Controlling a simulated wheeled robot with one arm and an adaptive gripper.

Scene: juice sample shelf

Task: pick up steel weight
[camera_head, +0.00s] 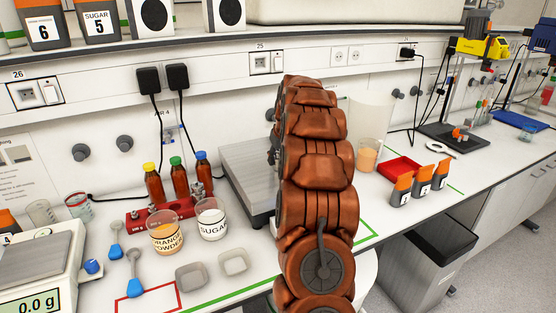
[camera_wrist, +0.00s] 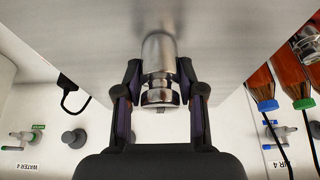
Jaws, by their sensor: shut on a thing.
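The steel weight (camera_wrist: 158,85) is a shiny metal cylinder with a narrower knobbed end. In the wrist view it sits between the two dark fingers of my gripper (camera_wrist: 160,90), which are shut on it around the knobbed end. A brushed metal plate (camera_wrist: 70,30) fills the top of that view, right beside the weight. I cannot tell whether the weight still touches it. In the head view my brown arm hides the gripper and the weight. The flat metal platform (camera_head: 246,178) shows just left of my arm.
A cup labelled orange powder (camera_head: 165,237) and a sugar cup (camera_head: 211,222) stand in front. A beaker (camera_head: 368,155) and red tray (camera_head: 400,169) are right of my arm.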

